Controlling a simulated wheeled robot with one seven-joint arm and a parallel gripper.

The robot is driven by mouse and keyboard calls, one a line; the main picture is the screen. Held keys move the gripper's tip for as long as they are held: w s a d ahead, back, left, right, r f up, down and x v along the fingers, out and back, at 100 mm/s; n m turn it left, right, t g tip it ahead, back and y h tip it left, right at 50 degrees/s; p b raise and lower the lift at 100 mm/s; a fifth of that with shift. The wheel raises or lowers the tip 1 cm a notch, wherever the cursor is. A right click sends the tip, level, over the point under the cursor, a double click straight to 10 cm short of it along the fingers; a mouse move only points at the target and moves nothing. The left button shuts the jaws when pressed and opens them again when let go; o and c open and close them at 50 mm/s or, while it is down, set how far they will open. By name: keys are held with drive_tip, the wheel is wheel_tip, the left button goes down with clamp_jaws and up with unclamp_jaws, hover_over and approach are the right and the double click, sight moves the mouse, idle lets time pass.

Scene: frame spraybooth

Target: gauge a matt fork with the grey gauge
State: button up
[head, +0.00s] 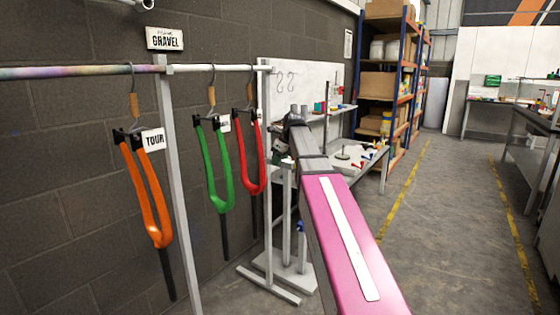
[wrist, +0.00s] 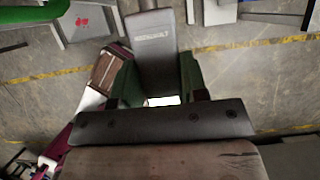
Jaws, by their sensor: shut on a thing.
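Three forks hang by hooks from the rail at the left: an orange fork (head: 158,232), a green fork (head: 215,175) and a red fork (head: 262,180). I cannot tell for sure which finish is matt. In the wrist view my gripper (wrist: 160,75) has green fingers shut on a flat grey piece with pale lettering, which looks like the grey gauge (wrist: 152,30). The gauge sticks out past the fingertips. In the head view my gripper is mostly hidden at the end of my arm, right of the red fork. No contact with a fork is visible.
Upright posts (head: 180,190) stand between the forks. A bench (head: 365,165) with small parts and shelving (head: 405,80) are behind. The floor aisle at right is clear.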

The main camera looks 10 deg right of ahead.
drive_tip(key=shift+w+a, duration=0.45)
idle(1.6)
drive_tip(key=shift+s+d, duration=0.1)
idle(0.6)
drive_tip(key=shift+s+d, duration=2.75)
